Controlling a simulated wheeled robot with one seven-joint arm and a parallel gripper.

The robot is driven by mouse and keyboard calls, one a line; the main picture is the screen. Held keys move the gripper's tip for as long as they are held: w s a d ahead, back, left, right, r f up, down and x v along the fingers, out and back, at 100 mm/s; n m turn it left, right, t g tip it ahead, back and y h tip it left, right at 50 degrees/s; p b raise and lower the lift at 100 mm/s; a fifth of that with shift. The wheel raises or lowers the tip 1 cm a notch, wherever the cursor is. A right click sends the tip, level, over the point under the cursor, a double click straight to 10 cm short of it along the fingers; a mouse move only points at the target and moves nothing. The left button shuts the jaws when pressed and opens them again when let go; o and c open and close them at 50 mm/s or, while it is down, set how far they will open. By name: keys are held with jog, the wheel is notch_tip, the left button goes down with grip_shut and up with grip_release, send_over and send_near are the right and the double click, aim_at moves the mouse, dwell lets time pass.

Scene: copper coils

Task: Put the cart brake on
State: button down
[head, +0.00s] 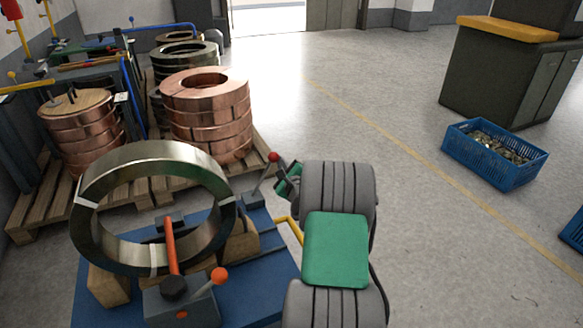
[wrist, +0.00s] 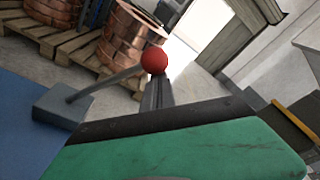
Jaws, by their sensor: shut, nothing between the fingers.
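The blue cart (head: 262,280) stands at the lower left of the head view and carries an upright steel coil (head: 92,178). A lever with a red ball knob (head: 273,157) leans to the right from a grey box (head: 252,200) at the cart's far right corner. It also shows in the wrist view, with the red knob (wrist: 154,60) and its box (wrist: 62,106). My gripper (head: 282,172) is shut and empty close beside the knob. In the wrist view its fingers (wrist: 157,90) end just at the knob; whether they touch it I cannot tell.
A second grey box (head: 182,305) at the cart's front has an orange-ball lever (head: 219,275) and an orange handle (head: 171,245). A yellow rail (head: 290,226) runs by my arm. Copper coils (head: 208,115) stand on pallets behind. Floor to the right is open up to a blue crate (head: 493,165).

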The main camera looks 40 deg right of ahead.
aim_at(269, 158)
jog(key=w+a+r+n+h+p, duration=0.1)
jog(key=w+a+r+n+p, duration=0.1)
jog(key=a+n, duration=0.4)
jog(key=shift+w+a+r+t, duration=0.15)
jog(key=shift+a+r+t, duration=0.15)
jog(key=shift+a+r, duration=0.6)
jog(key=shift+w+a, duration=0.15)
jog(key=shift+a, duration=0.1)
jog(key=d+b, duration=0.1)
jog(key=d+f+b, duration=0.1)
jog(key=d, duration=0.1)
jog(key=d+b, duration=0.1)
jog(key=b, duration=0.1)
jog(key=shift+s+d+f, duration=0.25)
jog(key=shift+s+f, duration=0.05)
jog(key=shift+s, duration=0.1)
jog(key=r+p+v, duration=0.1)
jog(key=v, duration=0.9)
